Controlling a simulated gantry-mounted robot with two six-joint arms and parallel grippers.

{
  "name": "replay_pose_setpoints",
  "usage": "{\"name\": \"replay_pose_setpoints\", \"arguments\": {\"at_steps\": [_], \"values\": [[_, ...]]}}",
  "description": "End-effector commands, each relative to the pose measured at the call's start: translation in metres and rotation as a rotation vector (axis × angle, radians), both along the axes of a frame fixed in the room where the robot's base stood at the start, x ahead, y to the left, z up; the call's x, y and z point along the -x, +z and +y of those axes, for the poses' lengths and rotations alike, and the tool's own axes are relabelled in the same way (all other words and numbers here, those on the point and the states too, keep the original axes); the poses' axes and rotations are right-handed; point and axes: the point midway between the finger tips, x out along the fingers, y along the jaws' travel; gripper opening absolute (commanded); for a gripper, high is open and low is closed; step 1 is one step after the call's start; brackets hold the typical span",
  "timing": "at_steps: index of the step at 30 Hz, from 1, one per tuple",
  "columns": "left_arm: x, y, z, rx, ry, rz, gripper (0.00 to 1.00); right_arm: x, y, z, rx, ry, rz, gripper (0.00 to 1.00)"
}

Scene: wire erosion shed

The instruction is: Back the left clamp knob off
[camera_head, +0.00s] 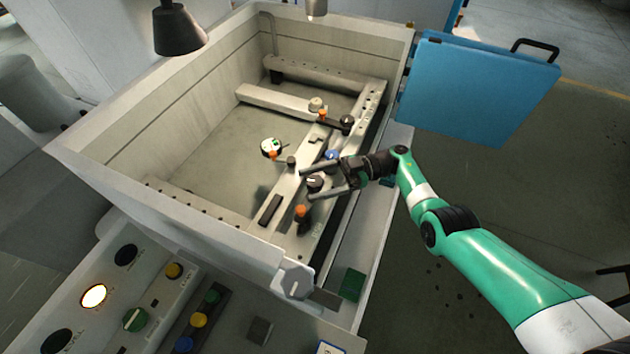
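A dark round clamp knob (314,182) with a pale mark on top sits on the long metal rail (281,191) inside the tank. It is the more left of the two dark knobs on the rail. My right gripper (307,184) comes in from the right, its two long fingers spread apart, one on the far side and one on the near side of this knob. A gap shows between fingers and knob, so it is not gripped. A second dark knob (347,121) stands farther back on the rail. My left gripper is out of view.
A round white dial (271,147) and an orange piece (301,211) are near the knob. The tank wall (185,222) rises around the work area. A control panel (120,300) is at front left, and a blue door (478,88) at back right.

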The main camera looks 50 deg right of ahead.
Motion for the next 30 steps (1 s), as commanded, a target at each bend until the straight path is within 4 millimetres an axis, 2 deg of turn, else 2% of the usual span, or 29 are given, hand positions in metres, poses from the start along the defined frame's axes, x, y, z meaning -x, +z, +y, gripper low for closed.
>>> {"name": "replay_pose_setpoints", "arguments": {"at_steps": [8, 12, 21, 25, 30], "values": [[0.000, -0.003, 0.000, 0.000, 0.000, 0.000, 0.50, 0.003, -0.001, -0.007, 0.000, -0.003, -0.001, 0.82], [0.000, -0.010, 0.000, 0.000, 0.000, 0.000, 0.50, 0.015, -0.002, -0.029, 0.000, -0.005, -0.001, 0.82], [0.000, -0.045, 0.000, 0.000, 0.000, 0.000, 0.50, 0.049, -0.006, -0.087, 0.000, -0.003, -0.001, 0.82], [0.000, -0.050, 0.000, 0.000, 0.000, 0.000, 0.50, 0.056, -0.003, -0.099, 0.000, -0.001, -0.001, 0.82], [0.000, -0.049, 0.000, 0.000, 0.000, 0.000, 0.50, 0.058, 0.000, -0.101, 0.000, 0.000, 0.000, 0.82]]}}
